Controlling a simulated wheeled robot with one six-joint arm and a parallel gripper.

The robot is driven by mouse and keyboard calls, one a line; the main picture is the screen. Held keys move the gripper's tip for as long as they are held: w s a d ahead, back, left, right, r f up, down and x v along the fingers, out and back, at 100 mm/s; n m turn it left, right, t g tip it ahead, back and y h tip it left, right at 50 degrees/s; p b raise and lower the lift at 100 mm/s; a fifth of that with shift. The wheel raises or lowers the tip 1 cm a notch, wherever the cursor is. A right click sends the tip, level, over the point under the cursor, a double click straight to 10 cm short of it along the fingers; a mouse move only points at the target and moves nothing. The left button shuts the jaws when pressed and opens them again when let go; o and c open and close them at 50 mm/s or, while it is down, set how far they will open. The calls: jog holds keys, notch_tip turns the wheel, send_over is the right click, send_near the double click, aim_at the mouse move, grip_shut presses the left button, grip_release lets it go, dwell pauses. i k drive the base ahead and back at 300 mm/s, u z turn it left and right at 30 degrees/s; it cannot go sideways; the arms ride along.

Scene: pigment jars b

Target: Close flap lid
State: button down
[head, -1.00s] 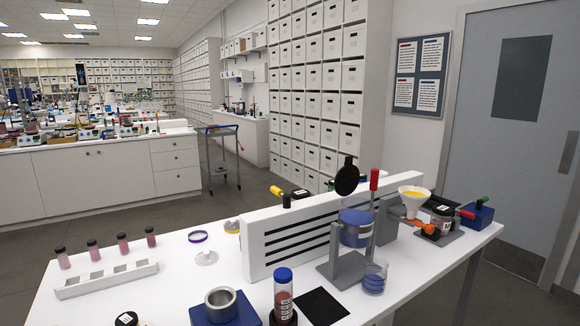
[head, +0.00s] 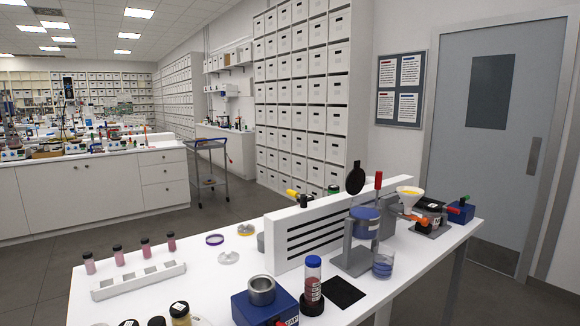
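A round black flap (head: 355,179), which looks like the flap lid, stands upright and open above a blue drum (head: 363,224). The drum sits in a grey stand (head: 353,259) on the white table. A lever with a red handle (head: 378,182) rises beside the drum, to the right of the flap. The flap's hinge is too small to make out. My gripper is not in view.
A slotted white panel (head: 300,242) stands behind the drum. A blue-capped tube (head: 312,282), a blue block with a metal cup (head: 262,292), a clear cup (head: 382,264) and a black mat (head: 343,292) are in front. A funnel (head: 408,194) stands to the right.

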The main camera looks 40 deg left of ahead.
aim_at(355, 180)
jog(key=u, duration=1.3)
jog(key=i, duration=0.1)
jog(key=u, duration=0.05)
